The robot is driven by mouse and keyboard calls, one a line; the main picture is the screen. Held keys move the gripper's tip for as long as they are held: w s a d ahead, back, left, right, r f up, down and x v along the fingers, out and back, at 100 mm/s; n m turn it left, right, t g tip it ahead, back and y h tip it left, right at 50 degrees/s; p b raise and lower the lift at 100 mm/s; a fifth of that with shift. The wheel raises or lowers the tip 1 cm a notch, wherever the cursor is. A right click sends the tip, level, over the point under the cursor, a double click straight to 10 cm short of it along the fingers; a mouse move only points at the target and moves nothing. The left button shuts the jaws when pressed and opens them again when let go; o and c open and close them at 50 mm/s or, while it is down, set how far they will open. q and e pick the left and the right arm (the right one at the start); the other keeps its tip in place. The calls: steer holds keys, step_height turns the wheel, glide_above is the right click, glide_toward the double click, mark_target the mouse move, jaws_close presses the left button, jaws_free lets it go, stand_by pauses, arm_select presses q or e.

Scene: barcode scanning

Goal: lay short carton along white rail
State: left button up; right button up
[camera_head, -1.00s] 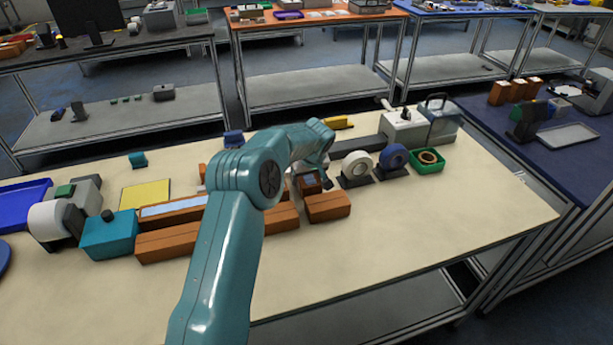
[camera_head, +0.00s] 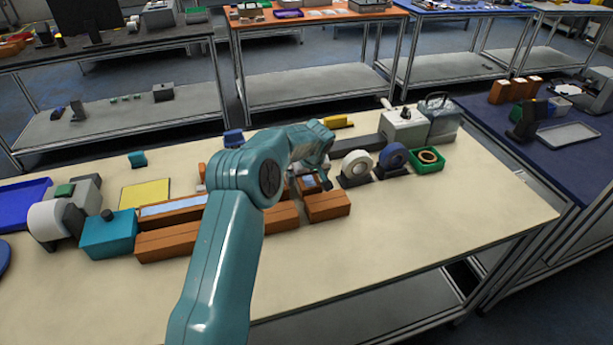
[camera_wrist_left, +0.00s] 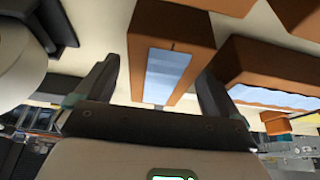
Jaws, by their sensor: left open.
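A short brown carton with a pale blue-white label (camera_wrist_left: 165,75) lies between the two fingers of my left gripper (camera_wrist_left: 158,72) in the left wrist view, with gaps beside it. The gripper is open. In the head view my left gripper (camera_head: 315,182) is low over the table, and the labelled carton (camera_head: 304,185) is partly hidden by it. Another short brown carton (camera_head: 328,206) lies just in front. I cannot make out the white rail for certain. My right gripper is not in view.
Long brown cartons (camera_head: 170,243) lie to the left, partly behind my arm. A teal box (camera_head: 108,237) stands further left. A white tape roll (camera_head: 357,165), a blue roll (camera_head: 393,156) and a green tray (camera_head: 428,167) stand right of the gripper. The front right tabletop is clear.

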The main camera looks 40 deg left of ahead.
arm_select(q)
steer(key=b+v, duration=0.5)
steer(key=v, duration=1.1)
glide_above(310, 181)
step_height(310, 181, down, 9)
steer(key=shift+r, duration=0.15)
steer(key=p+x, duration=0.1)
steer(key=x, duration=0.4)
steer(key=shift+s+a+f+p, duration=0.1)
steer(key=shift+a+f+p, duration=0.1)
steer(key=shift+f+p, duration=0.15)
steer(key=shift+r, duration=0.1)
steer(key=shift+f+b, duration=0.35)
steer(key=shift+b, duration=0.1)
steer(key=shift+r, duration=0.1)
steer(key=c, duration=1.4)
